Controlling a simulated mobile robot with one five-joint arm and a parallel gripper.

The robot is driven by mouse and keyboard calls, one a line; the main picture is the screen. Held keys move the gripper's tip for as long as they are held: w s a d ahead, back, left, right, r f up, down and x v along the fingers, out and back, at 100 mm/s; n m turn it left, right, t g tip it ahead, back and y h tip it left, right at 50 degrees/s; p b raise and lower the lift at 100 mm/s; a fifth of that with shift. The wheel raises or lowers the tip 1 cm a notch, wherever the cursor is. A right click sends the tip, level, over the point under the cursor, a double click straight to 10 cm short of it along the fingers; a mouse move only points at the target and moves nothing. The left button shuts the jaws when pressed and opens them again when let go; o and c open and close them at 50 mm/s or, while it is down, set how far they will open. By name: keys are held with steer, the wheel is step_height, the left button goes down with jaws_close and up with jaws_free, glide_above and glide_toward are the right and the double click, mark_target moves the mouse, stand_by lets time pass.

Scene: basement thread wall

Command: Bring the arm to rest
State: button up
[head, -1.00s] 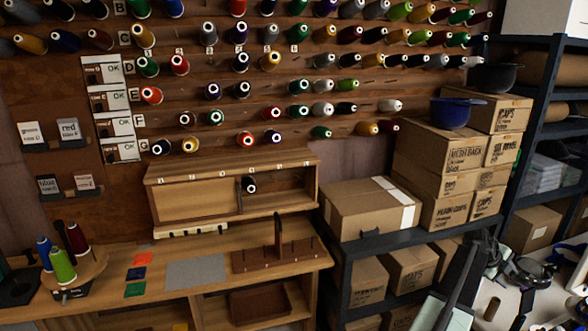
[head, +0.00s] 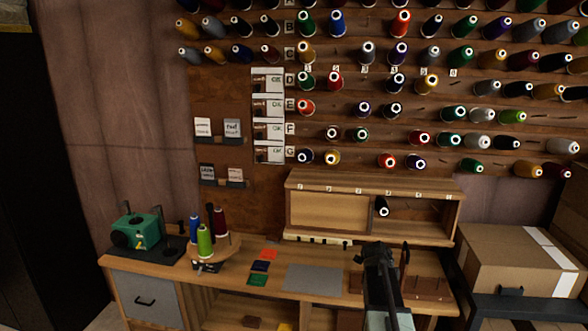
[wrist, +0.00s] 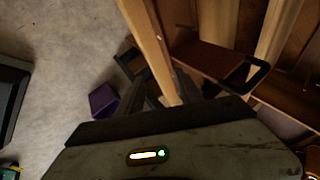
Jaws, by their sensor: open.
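My gripper (head: 384,254) shows in the head view in front of the wooden workbench (head: 215,282), with its arm coming up from the bottom edge. In the wrist view my gripper (wrist: 196,72) has its dark fingers spread apart, with nothing held between them. Below it there are wooden bench parts and the concrete floor (wrist: 50,60). I cannot tell how far the fingers are from the bench.
The thread wall of spools (head: 395,108) fills the back. A green machine (head: 140,231) and upright spools (head: 205,242) stand on the bench's left. Cardboard boxes (head: 505,258) are at the right. A purple box (wrist: 103,101) lies on the floor.

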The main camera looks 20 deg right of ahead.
steer(key=s+a+f+n+y, duration=0.15)
steer(key=a+n, duration=0.55)
steer(key=a, duration=1.1)
steer(key=s+a+f+n+y, duration=0.1)
steer(key=a+f+n+y, duration=0.15)
steer(key=a+n, duration=0.95)
steer(key=s+a+n+g+y, duration=0.2)
steer(key=s+a+n, duration=0.4)
steer(key=s+a, duration=0.2)
steer(key=shift+s+a+n+g, duration=0.15)
steer(key=shift+a+n+g, duration=0.25)
steer(key=shift+a, duration=0.6)
steer(key=shift+c, duration=0.7)
